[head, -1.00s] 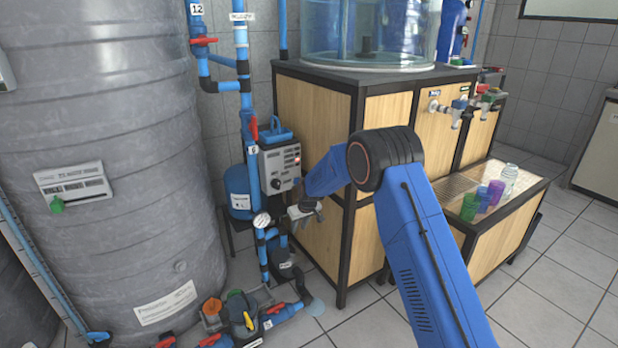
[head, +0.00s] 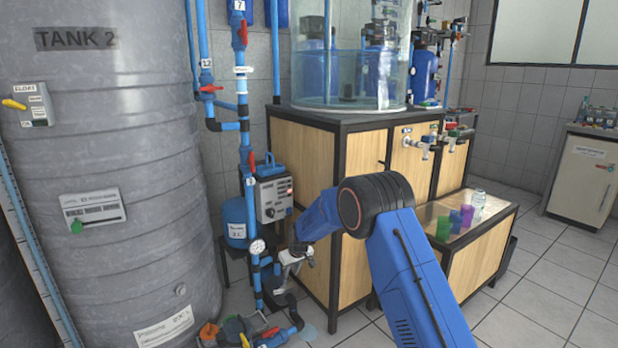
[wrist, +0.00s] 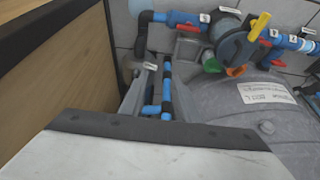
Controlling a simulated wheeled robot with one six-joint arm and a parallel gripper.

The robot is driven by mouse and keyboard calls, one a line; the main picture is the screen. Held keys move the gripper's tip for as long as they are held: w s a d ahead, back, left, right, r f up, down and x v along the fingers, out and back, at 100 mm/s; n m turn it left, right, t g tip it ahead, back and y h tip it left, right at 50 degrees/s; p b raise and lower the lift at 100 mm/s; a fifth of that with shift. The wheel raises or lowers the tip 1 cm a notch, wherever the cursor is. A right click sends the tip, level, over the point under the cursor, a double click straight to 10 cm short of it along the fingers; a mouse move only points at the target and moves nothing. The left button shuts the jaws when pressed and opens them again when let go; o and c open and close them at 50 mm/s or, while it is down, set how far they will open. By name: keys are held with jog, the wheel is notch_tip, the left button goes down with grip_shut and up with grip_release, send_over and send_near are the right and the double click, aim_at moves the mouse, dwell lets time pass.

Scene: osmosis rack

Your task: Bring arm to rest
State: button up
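My blue arm rises from the bottom of the head view, bends at a dark round joint and points left and down. My gripper (head: 293,262) is a small grey shape at its end, in front of the pipes and left of the wooden cabinet (head: 298,165). It is too small there to tell whether its fingers are open. In the wrist view a pale block with a dark edge fills the bottom; I cannot tell whether it is part of my gripper. No held object shows.
The grey tank (head: 120,170) fills the left. A control box (head: 272,198), blue pipes and valves stand close to my gripper. A low bench (head: 480,240) with several coloured cups stands right of the cabinet. Tiled floor (head: 545,300) is clear at the right.

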jog(key=s+d+r+m+h, duration=0.1)
jog(key=s+d+r, duration=1.05)
jog(key=r, duration=0.35)
jog(key=s+d+r+m, duration=0.2)
jog(key=s+d+r, duration=0.95)
jog(key=r, duration=0.35)
jog(key=s+d+r+m, duration=0.15)
jog(key=s+d, duration=0.25)
jog(key=s, duration=0.5)
jog(key=s+d+r, duration=0.3)
jog(key=s+d, duration=0.1)
jog(key=s, duration=0.5)
jog(key=s+d+f+m, duration=0.1)
jog(key=s+d+f, duration=0.1)
jog(key=s, duration=0.8)
jog(key=s+d+f+m+t+h, duration=0.1)
jog(key=s+d+f, duration=0.1)
jog(key=s, duration=0.9)
jog(key=shift+d+h, duration=0.3)
jog(key=shift+d, duration=0.45)
